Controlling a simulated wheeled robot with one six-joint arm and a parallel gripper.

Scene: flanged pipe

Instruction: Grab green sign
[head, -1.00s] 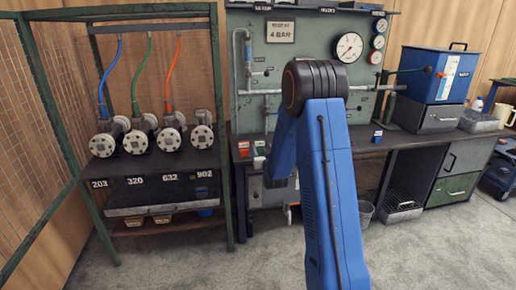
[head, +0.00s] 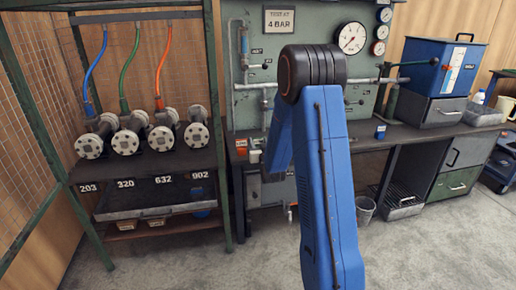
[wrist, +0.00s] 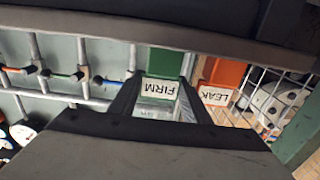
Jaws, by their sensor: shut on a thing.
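An orange sign (wrist: 228,72) labelled LEAK is just to the right, apart from the fingers. In the head view the orange sign (head: 241,144) stands at the bench's left end. My blue arm hides my gripper and most of the area around the green sign there.
A rack (head: 160,163) with several flanged pipes stands left. A blue tank (head: 436,66) is at right.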

